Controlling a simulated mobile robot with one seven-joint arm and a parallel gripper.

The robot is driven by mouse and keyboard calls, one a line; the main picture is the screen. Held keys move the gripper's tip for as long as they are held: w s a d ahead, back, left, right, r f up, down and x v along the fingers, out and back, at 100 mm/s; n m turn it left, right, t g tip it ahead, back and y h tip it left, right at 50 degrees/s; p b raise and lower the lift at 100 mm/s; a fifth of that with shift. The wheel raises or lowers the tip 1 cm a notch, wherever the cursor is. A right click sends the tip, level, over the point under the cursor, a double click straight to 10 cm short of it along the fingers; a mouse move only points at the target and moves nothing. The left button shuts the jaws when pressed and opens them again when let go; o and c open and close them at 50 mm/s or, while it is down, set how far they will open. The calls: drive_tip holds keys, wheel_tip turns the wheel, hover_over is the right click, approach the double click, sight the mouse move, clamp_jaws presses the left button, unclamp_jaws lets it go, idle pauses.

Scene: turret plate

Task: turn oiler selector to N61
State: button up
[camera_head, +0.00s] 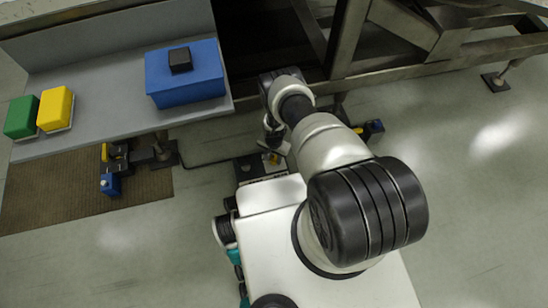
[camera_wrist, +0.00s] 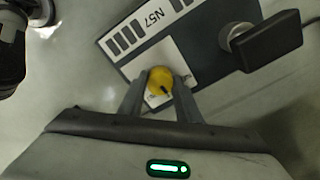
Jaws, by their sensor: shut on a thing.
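The oiler selector is a round yellow knob (camera_wrist: 160,80) with a short dark mark on its lower part in the wrist view. It sits on a dark plate (camera_wrist: 215,70) with white panels and dark bars. One panel carries the label N57 (camera_wrist: 152,20), turned in the picture; I cannot see a label N61. My gripper (camera_wrist: 161,84) is shut on the knob, one finger on each side. In the head view the plate (camera_head: 247,168) shows beside my arm, with the knob (camera_head: 273,158) small and partly hidden by my gripper (camera_head: 272,150).
A black block on a round metal base (camera_wrist: 268,40) stands close right of the knob in the wrist view. In the head view a grey bench (camera_head: 110,75) holds a blue box (camera_head: 185,80) and yellow and green blocks. Dark metal framing (camera_head: 350,50) stands behind my arm.

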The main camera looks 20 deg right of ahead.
sight(274, 158)
drive_tip(key=n, duration=0.5)
drive_tip(key=shift+n, duration=0.3)
drive_tip(key=n, duration=0.5)
drive_tip(key=shift+n, duration=0.4)
drive_tip(key=o, duration=1.1)
drive_tip(key=shift+r, duration=0.15)
wheel_tip(274, 158, up, 17)
drive_tip(key=p, duration=0.6)
drive_tip(key=shift+r, duration=0.1)
